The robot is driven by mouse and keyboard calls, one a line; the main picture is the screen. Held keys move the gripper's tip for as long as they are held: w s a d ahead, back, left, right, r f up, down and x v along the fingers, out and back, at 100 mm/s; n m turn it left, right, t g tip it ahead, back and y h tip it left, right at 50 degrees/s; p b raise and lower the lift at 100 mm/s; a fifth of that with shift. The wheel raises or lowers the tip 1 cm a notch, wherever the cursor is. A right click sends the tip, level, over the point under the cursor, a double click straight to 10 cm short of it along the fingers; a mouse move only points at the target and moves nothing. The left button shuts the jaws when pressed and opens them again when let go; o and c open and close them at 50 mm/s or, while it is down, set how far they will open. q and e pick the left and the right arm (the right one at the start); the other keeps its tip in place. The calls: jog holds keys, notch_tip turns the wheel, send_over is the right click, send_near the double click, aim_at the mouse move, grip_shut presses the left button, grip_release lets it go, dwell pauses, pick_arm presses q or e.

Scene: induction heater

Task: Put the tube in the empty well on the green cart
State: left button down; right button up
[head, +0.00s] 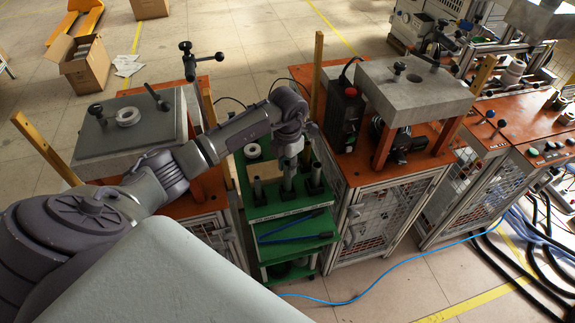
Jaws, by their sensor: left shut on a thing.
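My left gripper (289,158) reaches over the green cart (291,223) and points down. It is shut on the upper part of a grey tube (288,178). The tube is upright, with its lower end at or just above the middle dark well on the cart's top; I cannot tell whether it touches or is inside. Another grey tube (258,190) stands in a black holder to its left, and a third tube (316,173) stands to its right. My gripper and arm hide part of the cart's top. My right gripper is not in view.
A light ring-shaped part (252,150) lies at the cart's back. An orange-topped heater station (350,160) stands close on the right, and another press (130,130) on the left. Blue-handled tools lie on the cart's lower shelf. A blue cable (390,271) crosses the floor.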

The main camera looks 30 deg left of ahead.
pick_arm(q)
jog(key=shift+f, duration=0.15)
notch_tip(320, 180, down, 3)
jog(key=b, duration=0.3)
jog(key=shift+f, duration=0.2)
dwell(0.6)
jog(key=c, duration=0.9)
grip_release()
notch_tip(320, 180, up, 12)
jog(key=shift+r, duration=0.1)
